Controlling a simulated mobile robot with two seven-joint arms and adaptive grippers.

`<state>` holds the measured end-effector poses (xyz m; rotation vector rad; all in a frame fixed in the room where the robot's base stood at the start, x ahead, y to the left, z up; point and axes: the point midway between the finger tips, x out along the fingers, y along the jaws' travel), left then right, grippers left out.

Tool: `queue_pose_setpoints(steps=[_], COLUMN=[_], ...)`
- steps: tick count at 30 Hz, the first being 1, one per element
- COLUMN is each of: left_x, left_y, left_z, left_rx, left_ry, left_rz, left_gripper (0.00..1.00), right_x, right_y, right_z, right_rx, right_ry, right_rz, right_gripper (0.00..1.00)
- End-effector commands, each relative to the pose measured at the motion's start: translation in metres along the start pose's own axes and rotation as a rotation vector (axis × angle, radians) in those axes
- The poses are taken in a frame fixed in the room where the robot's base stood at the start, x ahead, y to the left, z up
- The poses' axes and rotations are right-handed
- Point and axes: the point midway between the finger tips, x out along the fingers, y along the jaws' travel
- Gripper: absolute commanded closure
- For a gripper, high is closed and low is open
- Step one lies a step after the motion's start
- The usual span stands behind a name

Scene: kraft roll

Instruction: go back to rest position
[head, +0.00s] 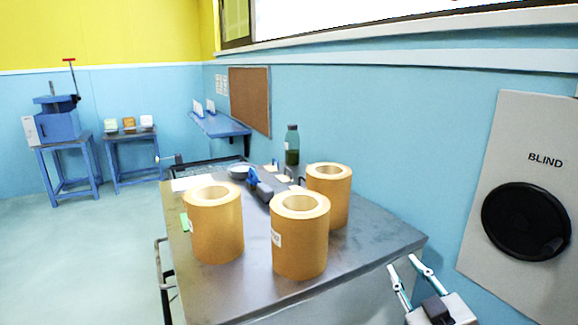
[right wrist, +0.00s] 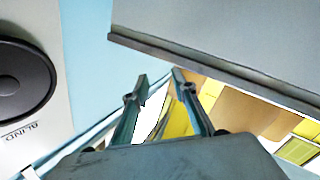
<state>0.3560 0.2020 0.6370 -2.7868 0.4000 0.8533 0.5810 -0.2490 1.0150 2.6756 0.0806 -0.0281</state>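Three brown kraft rolls stand upright on the grey metal table (head: 385,246): one at the left (head: 215,228), one at the front (head: 300,243), and one behind at the right (head: 338,190). My right gripper (head: 403,263) is beyond the table's right front corner, apart from the rolls. Its two fingers are spread with nothing between them. They also show spread and empty in the right wrist view (right wrist: 159,76), with the table edge nearby. My left gripper does not show in either view.
A green bottle (head: 292,146), a white bowl (head: 239,171) and a blue tool (head: 254,180) are toward the back of the table. A panel marked BLIND (head: 520,185) with a black disc is on the right wall. Open floor (head: 80,255) lies left.

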Motion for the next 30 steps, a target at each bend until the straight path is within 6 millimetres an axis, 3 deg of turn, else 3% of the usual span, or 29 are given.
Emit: queue_pose_setpoints(steps=[1, 6, 10, 18, 26, 30], left_x=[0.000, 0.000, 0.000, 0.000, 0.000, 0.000], left_y=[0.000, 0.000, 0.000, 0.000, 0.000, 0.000], left_z=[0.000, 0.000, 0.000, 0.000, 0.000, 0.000], left_rx=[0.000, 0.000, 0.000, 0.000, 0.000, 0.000], left_ry=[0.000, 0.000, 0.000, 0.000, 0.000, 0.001], left_rz=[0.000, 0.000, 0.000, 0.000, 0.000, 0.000], left_gripper=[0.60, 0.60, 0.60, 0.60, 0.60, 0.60], right_x=[-0.014, -0.072, -0.116, -0.184, -0.242, -0.229], right_y=[-0.010, -0.029, -0.032, -0.028, -0.018, -0.042], right_z=[0.034, 0.132, 0.182, 0.238, 0.270, 0.278], right_rx=[-0.036, -0.154, -0.229, -0.335, -0.422, -0.367], right_ry=[-0.095, -0.399, -0.574, -0.804, -0.975, -0.920], right_rz=[-0.024, -0.089, -0.121, -0.159, -0.183, -0.209], right_gripper=[0.73, 0.73, 0.73, 0.73, 0.73, 0.73])
